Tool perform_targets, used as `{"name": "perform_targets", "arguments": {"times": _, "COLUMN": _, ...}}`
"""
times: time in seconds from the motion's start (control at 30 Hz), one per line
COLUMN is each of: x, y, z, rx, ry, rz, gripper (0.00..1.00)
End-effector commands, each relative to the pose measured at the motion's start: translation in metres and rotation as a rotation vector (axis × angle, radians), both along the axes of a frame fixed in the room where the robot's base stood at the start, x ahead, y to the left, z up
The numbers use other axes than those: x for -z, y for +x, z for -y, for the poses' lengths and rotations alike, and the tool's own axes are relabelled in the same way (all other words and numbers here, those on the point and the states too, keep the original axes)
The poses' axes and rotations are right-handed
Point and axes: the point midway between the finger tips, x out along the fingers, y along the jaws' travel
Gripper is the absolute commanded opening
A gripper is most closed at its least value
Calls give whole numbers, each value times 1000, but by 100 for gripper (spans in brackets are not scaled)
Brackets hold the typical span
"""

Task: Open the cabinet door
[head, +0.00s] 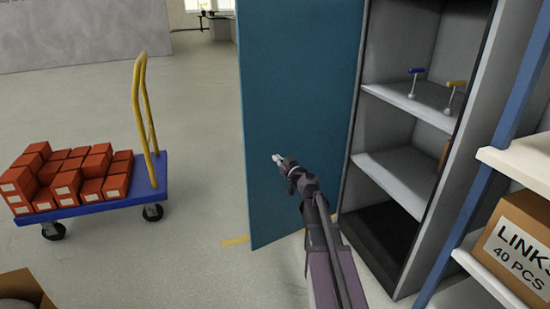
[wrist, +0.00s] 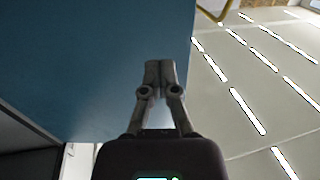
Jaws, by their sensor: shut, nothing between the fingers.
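The cabinet door (head: 295,110) is a tall blue panel, swung wide open to the left of the cabinet (head: 392,180). The cabinet's grey shelves and dark floor show. My gripper (head: 277,158) is in front of the door's inner face in the head view, at about mid-height, with its fingers together and empty. In the wrist view my gripper (wrist: 160,64) is shut, with the blue door (wrist: 95,60) behind and to the left of it. I cannot tell whether the fingertips touch the door.
A blue cart (head: 150,185) with a yellow handle and several red boxes (head: 65,178) stands to the left. A rack (head: 490,290) with a cardboard box (head: 515,245) is close on the right. Two small tools (head: 414,80) sit on a cabinet shelf. Floor between cart and door is clear.

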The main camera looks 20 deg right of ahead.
Motion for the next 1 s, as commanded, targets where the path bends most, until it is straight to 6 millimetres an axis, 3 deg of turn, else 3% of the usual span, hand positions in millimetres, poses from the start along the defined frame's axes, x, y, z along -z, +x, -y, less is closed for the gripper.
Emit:
{"name": "perform_targets", "arguments": {"times": 0.7, "x": 0, "y": 102, "z": -19, "rx": 0, "ry": 0, "rz": 0, "gripper": 0}}
{"name": "perform_targets", "arguments": {"times": 1.0, "x": 0, "y": 124, "z": -24, "rx": 0, "ry": 0, "rz": 0, "gripper": 0}}
